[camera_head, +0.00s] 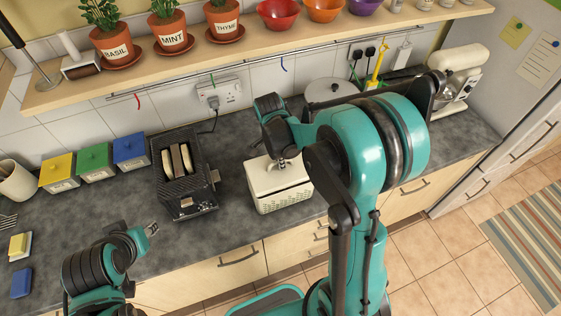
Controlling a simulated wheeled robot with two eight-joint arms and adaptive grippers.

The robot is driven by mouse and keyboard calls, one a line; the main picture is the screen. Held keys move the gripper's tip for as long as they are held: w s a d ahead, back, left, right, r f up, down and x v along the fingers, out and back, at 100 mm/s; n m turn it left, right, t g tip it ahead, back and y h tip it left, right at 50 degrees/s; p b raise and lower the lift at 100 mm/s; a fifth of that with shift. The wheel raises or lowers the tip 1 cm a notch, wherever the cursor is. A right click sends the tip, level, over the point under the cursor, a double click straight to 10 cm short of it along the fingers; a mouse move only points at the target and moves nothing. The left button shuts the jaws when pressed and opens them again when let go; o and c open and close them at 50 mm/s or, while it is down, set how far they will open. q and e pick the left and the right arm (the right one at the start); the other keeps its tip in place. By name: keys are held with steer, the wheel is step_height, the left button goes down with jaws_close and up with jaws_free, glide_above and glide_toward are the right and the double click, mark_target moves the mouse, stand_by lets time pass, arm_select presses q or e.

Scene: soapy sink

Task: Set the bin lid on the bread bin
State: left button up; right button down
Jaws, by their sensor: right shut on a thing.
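The cream bread bin (284,199), with small holes along its front, stands on the grey worktop in the middle. The cream bin lid (268,177) is at the top of the bin; I cannot tell whether it rests fully on the rim or sits slightly above it. My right gripper (283,162) points down from above and is shut on the lid near its middle, where its fingers hide the handle. My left gripper (151,229) is away to the left, over the front of the worktop; its jaws are too small to read.
A black toaster (186,190) with bread stands left of the bin. Yellow, green and blue canisters (94,162) are further left. A round-lidded grey pot (331,90) is behind. A shelf with potted herbs (172,32) runs above. Worktop between toaster and bin is clear.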

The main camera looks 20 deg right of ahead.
mark_target(276, 162)
steer(key=shift+f+b, duration=0.95)
steer(key=shift+f, duration=0.05)
steer(key=c, duration=1.5)
jaws_free()
steer(key=shift+c, duration=0.2)
steer(key=r, duration=0.4)
steer(key=a+r, duration=0.1)
steer(key=r, duration=0.7)
steer(key=shift+a, duration=0.25)
